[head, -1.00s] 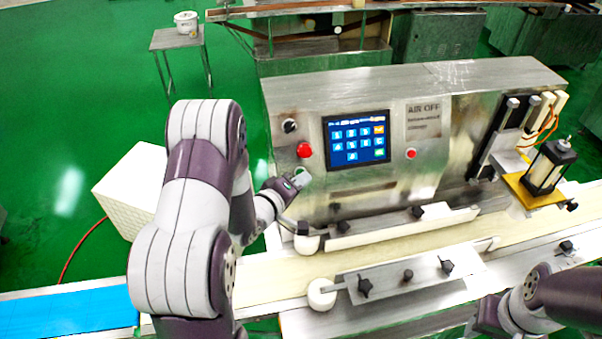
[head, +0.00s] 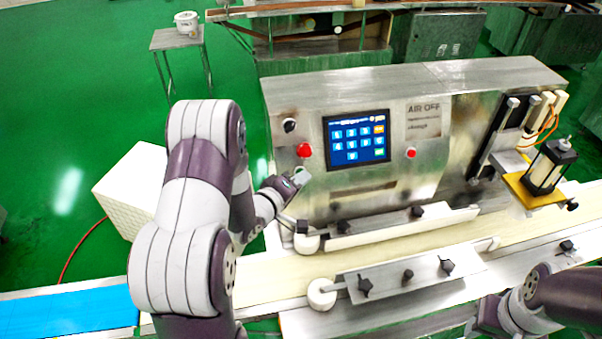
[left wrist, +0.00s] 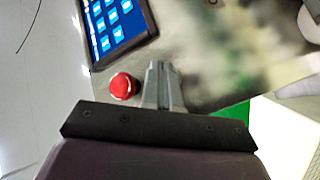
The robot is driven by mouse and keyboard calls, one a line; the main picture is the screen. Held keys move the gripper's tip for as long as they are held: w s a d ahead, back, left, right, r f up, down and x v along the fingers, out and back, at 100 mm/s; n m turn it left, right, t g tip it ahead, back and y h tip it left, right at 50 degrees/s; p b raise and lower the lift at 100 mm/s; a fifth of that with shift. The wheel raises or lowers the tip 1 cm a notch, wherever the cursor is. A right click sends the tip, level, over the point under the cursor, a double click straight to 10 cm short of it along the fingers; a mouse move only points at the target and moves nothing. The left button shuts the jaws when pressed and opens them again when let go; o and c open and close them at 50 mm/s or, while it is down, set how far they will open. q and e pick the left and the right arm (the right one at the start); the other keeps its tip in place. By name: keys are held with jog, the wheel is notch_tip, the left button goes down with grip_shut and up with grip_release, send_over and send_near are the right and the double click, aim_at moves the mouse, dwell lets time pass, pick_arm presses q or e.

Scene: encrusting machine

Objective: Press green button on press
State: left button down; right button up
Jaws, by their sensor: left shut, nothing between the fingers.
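The press (head: 400,85) is a silver metal machine with a control panel. My left gripper (head: 300,177) is shut and empty at the panel's left end, just below the red button (head: 304,150). A small trace of green shows by its fingertips in the head view, and the green button is otherwise hidden behind them. In the left wrist view the closed fingers (left wrist: 162,88) point at the panel face beside the red button (left wrist: 122,85). I cannot tell whether they touch it. My right arm (head: 520,308) is at the lower right, its fingers not clearly visible.
A lit touch screen (head: 357,140) is right of the red button, with a second small red button (head: 411,153) beyond it. A black knob (head: 290,126) is above. A conveyor belt (head: 270,280) with guide rails runs in front. A white crate (head: 135,190) stands left.

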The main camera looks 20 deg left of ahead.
pick_arm(q)
jog(key=shift+w+a+f, duration=0.2)
jog(key=shift+w+a, duration=0.05)
jog(key=shift+w, duration=0.1)
dwell(0.8)
dwell(0.4)
jog(key=shift+s+d+r+p, duration=0.3)
jog(key=shift+s+d+r, duration=0.1)
jog(key=shift+s, duration=0.15)
jog(key=s+d+r+p, duration=0.2)
jog(key=s, duration=0.1)
jog(key=shift+s+d, duration=0.25)
jog(key=shift+d, duration=0.1)
dwell(0.7)
